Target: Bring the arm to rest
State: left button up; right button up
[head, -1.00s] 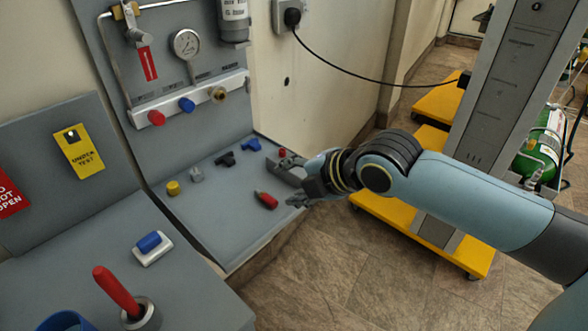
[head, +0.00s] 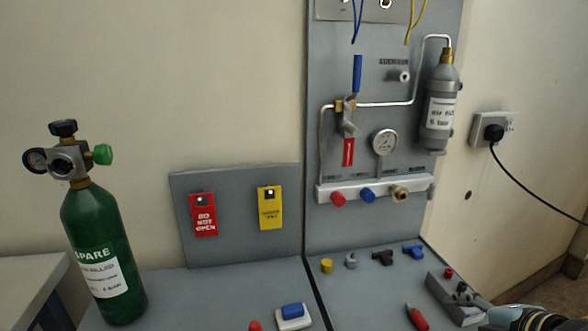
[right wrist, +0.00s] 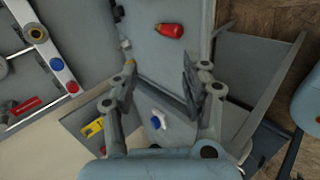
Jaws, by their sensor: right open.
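My right gripper (head: 462,296) is at the lower right of the head view, over or beside the right end of the grey bench, with its arm partly cut off by the frame edge. In the right wrist view its two fingers (right wrist: 158,72) stand well apart, with nothing gripped between them. My left gripper is in neither view.
Small yellow (head: 327,265), grey, black and blue fittings line the bench's back. Behind rises a panel with a gauge (head: 384,142) and grey cylinder (head: 440,110). A green cylinder (head: 102,250) stands left, beside red (head: 203,215) and yellow (head: 270,208) tags.

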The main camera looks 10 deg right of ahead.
jog(key=s+a+r+m+g+h, duration=0.1)
jog(key=s+a+r+m+g, duration=0.15)
jog(key=s+m, duration=0.55)
jog(key=s+a+r+m+g, duration=0.1)
jog(key=s+m+g, duration=0.3)
jog(key=s+m, duration=0.5)
notch_tip(320, 180, down, 28)
jog(key=s+d+b, duration=0.1)
jog(key=d+b, duration=0.1)
jog(key=d, duration=0.1)
jog(key=s+f+g+b, duration=0.1)
jog(key=s+f+g, duration=0.1)
jog(key=s+f, duration=1.6)
jog(key=shift+s+d+b, duration=0.3)
jog(key=shift+s, duration=0.15)
